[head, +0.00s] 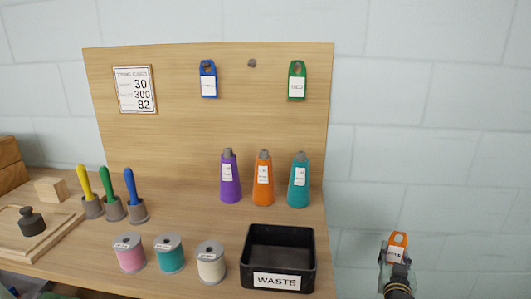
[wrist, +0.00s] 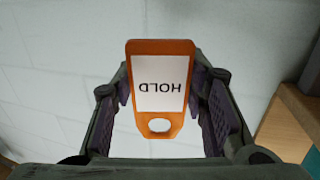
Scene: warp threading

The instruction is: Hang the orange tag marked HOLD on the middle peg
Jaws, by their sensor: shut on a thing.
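The orange tag (wrist: 188,48) has a white label reading HOLD, upside down in the wrist view, and a hole at its narrow end. My gripper (wrist: 162,95) is shut on the tag's sides. In the head view the tag (head: 398,240) is upright in my gripper (head: 396,256), at the lower right, off the board's right side. The middle peg (head: 252,63) is a bare grey stub near the top of the wooden board (head: 200,125). A blue tag (head: 208,80) hangs to its left and a green tag (head: 297,82) to its right.
Purple, orange and teal cones (head: 263,180) stand below the pegs. A black WASTE bin (head: 279,232) is at the table's front right, with several spools (head: 169,254) to its left. Open space lies between the board and my gripper.

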